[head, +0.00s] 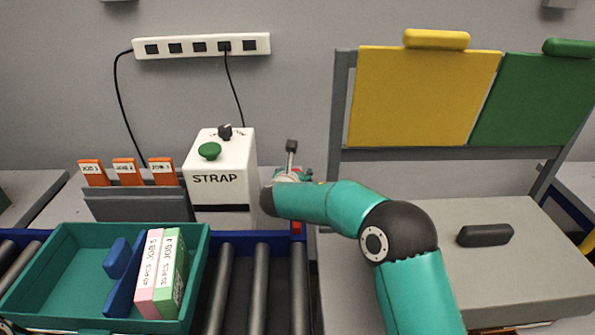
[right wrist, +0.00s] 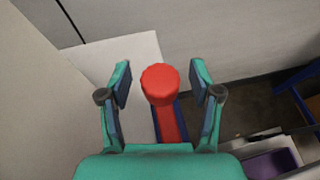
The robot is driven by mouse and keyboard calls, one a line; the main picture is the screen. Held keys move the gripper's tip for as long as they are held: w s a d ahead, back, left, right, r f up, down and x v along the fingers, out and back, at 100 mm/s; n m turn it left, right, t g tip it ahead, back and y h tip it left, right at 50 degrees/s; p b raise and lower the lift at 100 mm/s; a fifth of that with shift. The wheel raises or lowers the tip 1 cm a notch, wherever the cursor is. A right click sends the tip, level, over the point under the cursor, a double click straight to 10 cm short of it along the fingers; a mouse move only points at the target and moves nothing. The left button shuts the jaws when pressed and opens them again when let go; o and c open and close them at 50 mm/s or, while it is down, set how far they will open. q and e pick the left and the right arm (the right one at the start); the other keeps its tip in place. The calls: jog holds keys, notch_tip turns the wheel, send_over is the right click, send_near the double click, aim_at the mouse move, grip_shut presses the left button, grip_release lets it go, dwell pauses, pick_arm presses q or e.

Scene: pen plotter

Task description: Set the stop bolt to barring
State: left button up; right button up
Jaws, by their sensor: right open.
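The stop bolt shows in the right wrist view as a round red knob (right wrist: 160,84) above a red strip (right wrist: 171,122) that lies in a blue rail. My right gripper (right wrist: 160,78) is open, with one finger on each side of the knob and a visible gap on both sides. I cannot tell how far the fingertips are from the knob in depth. In the head view my right gripper (head: 292,176) is at the far end of the conveyor, beside the white STRAP machine (head: 222,160), and mostly hides the bolt. My left gripper is not in view.
A roller conveyor (head: 259,285) carries a green tray (head: 60,229) holding pink and green boxes. Orange-tabbed files (head: 163,171) stand behind it. A grey case with a dark handle (head: 485,235) and yellow (head: 425,95) and green (head: 532,100) panels are right.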

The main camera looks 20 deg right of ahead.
jog(key=shift+w+d, duration=0.1)
jog(key=shift+w, duration=0.05)
grip_shut()
dwell(0.4)
jog(key=shift+f, duration=0.1)
